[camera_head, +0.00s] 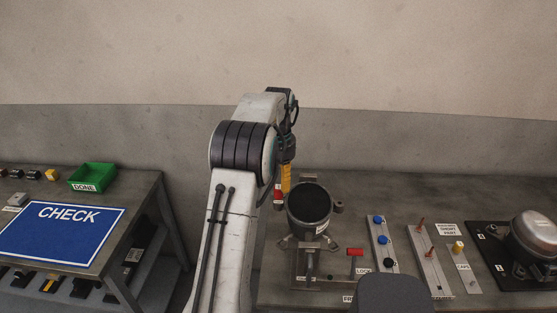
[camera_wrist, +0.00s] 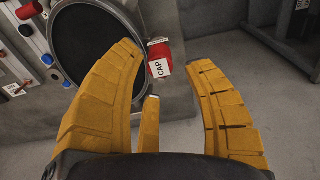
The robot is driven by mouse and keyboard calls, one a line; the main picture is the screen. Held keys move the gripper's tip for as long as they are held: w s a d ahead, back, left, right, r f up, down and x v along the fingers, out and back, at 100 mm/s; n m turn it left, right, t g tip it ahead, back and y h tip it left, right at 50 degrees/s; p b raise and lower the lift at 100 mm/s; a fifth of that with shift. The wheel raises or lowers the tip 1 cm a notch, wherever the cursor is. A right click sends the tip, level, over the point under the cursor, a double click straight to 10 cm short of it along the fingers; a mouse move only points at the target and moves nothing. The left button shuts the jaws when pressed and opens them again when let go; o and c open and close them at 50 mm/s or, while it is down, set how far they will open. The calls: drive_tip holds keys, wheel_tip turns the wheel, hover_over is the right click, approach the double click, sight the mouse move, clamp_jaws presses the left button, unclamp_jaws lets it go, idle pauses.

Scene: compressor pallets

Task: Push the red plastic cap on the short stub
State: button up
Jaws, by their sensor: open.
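A red and white piece (camera_head: 278,194) shows in the head view, left of the canister (camera_head: 309,204). My gripper (camera_wrist: 166,62) has its yellow fingers spread, with nothing seen between them; the red block lies past the gap. In the head view my gripper (camera_head: 286,178) points down near the canister's left rim. I cannot make out the short stub, nor whether the block touches it.
A red lever (camera_head: 355,252) marked LOCK stands right of the canister. Strips with blue knobs (camera_head: 379,220) and red-tipped pins (camera_head: 421,224) lie further right, then a dark compressor (camera_head: 534,236). At left are a blue CHECK mat (camera_head: 62,240) and green DONE bin (camera_head: 93,176).

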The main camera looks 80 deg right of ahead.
sight(277, 188)
wheel_tip(277, 188, up, 10)
drive_tip(key=shift+a+f, duration=0.15)
idle(0.3)
idle(0.4)
drive_tip(key=w+a+r+n+h, duration=0.1)
drive_tip(key=w+a+r+n, duration=0.1)
drive_tip(key=w+a, duration=0.5)
drive_tip(key=w+a+r+n, duration=0.2)
drive_tip(key=w, duration=0.9)
drive_tip(key=w+a+n+t+b, duration=0.1)
drive_tip(key=w+a+n, duration=0.1)
drive_tip(key=w+a, duration=0.35)
drive_tip(key=w+a+n+t+b, duration=0.1)
drive_tip(key=w+a+n, duration=0.15)
drive_tip(key=a, duration=0.55)
drive_tip(key=w+a+n, duration=0.2)
drive_tip(key=a, duration=0.7)
drive_tip(key=s+a+f+n+t, duration=0.1)
drive_tip(key=s+a+f+n, duration=0.1)
drive_tip(key=a, duration=0.4)
drive_tip(key=s+a+f+n+t+y, duration=0.1)
drive_tip(key=s+a+f+n, duration=0.1)
drive_tip(key=a, duration=0.4)
drive_tip(key=s+a+f+n, duration=0.2)
drive_tip(key=s+a+f, duration=0.2)
drive_tip(key=a, duration=0.3)
drive_tip(key=shift+f+t+b, duration=0.4)
drive_tip(key=shift+f+b, duration=0.05)
drive_tip(key=shift+f, duration=0.1)
